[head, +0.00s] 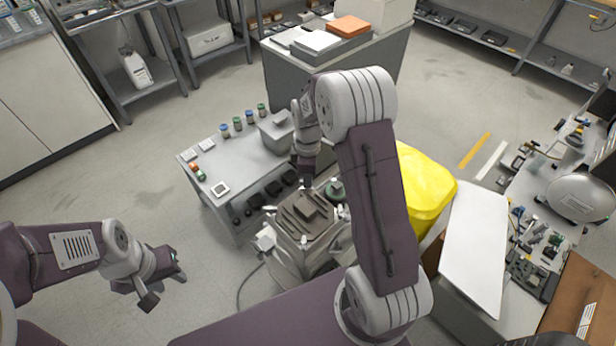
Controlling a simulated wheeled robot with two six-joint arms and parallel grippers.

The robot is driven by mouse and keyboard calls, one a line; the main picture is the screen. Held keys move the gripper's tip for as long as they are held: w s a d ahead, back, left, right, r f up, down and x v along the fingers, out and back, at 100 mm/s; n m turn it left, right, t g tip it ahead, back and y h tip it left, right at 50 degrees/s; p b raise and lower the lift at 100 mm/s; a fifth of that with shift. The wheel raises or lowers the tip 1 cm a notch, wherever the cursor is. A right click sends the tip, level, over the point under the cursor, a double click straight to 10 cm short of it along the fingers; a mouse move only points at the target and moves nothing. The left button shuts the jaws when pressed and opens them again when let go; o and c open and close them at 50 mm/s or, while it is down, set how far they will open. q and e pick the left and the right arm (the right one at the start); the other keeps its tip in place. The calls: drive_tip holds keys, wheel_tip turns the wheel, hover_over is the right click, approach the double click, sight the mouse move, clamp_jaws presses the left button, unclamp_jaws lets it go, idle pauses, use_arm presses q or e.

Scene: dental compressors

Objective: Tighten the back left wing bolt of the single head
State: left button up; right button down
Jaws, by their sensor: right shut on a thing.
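The single head (306,212), a brown-grey finned block, tops the pale compressor (290,262) in the middle of the head view. My right arm arches over from the front, and its gripper (305,181) points down at the head's back edge. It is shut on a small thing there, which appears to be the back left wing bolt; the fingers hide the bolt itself. Small pale fittings stand out around the head's sides. My left gripper (163,288) is open and empty, low over the floor at the left, well apart from the compressor.
A yellow bag-like thing (424,186) and a white panel (474,247) stand at the right, beside a cluttered bench. The floor at the left is clear.

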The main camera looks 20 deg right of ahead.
drive_tip(key=m+p, duration=0.2)
drive_tip(key=m, duration=0.1)
drive_tip(key=shift+s+r+m+p, duration=0.1)
drive_tip(key=shift+r+m+p, duration=0.1)
drive_tip(key=shift+m+p, duration=0.15)
drive_tip(key=m+p, duration=0.2)
drive_tip(key=m, duration=0.1)
drive_tip(key=m+p, duration=0.1)
drive_tip(key=m, duration=0.2)
drive_tip(key=shift+a+m+p, duration=0.2)
drive_tip(key=shift+m+p, duration=0.05)
drive_tip(key=shift+p, duration=0.1)
drive_tip(key=m+p, duration=0.1)
drive_tip(key=m, duration=0.3)
drive_tip(key=shift+a+f+p, duration=0.1)
drive_tip(key=shift+p, duration=0.25)
drive_tip(key=shift+f+m+p, duration=0.1)
drive_tip(key=shift+m+p, duration=0.35)
drive_tip(key=shift+m, duration=1.15)
drive_tip(key=c, duration=1.5)
unclamp_jaws()
